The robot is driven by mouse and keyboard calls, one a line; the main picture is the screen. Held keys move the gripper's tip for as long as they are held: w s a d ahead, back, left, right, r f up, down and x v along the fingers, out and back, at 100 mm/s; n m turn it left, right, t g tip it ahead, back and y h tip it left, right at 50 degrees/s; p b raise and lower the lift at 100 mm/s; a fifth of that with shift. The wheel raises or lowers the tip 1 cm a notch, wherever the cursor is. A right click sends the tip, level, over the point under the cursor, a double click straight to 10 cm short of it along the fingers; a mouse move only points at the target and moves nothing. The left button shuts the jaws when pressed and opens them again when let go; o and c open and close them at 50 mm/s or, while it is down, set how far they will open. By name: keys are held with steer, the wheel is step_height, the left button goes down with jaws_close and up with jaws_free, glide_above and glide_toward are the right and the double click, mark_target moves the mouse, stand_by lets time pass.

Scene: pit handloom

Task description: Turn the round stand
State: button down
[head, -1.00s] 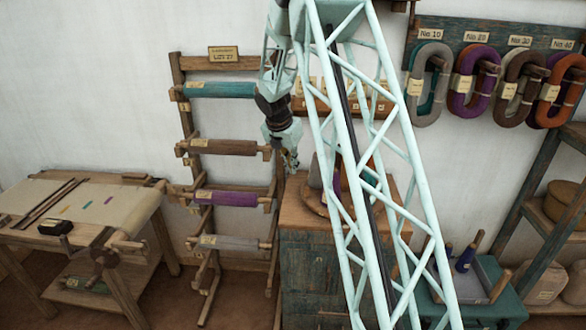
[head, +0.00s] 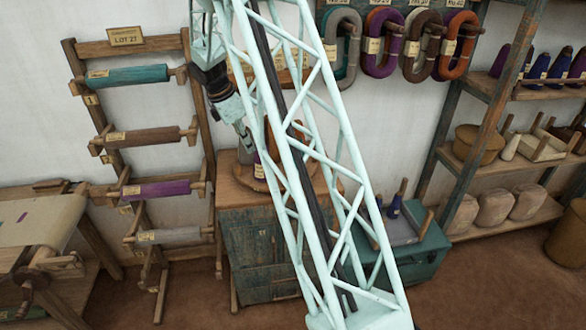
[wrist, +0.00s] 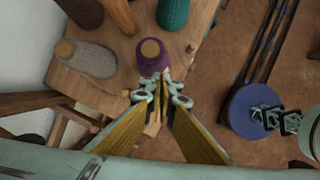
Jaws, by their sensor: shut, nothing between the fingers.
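The round stand (head: 244,178) is a wooden disc on top of the cabinet in the head view, partly hidden behind my arm. Yarn cones stand on it. In the head view my gripper (head: 245,143) is above the stand's left part.
The cabinet (head: 255,245) bears the stand. A roller rack (head: 200,120) stands close on the left. Coloured skeins (head: 383,45) hang on the wall behind. A green chest (head: 425,255) and shelves (head: 500,180) are on the right.

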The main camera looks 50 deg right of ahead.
steer(key=s+d+f+m+t+y+p, duration=0.1)
steer(key=s+d+m+y, duration=0.3)
steer(key=m, duration=1.4)
steer(key=s+d+f+m+t+y+p, duration=0.1)
steer(key=s+d+m+y, duration=0.3)
steer(key=m, duration=1.3)
steer(key=s+d+p, duration=0.1)
steer(key=s+d, duration=0.3)
steer(key=d, duration=0.2)
steer(key=shift+s+d+m, duration=0.25)
steer(key=shift+d+m, duration=0.1)
steer(key=shift+m, duration=0.05)
steer(key=shift+a+f, duration=0.1)
steer(key=shift+p+x, duration=0.35)
steer(key=shift+x, duration=4.5)
steer(key=shift+w, duration=0.1)
steer(key=shift+a, duration=0.1)
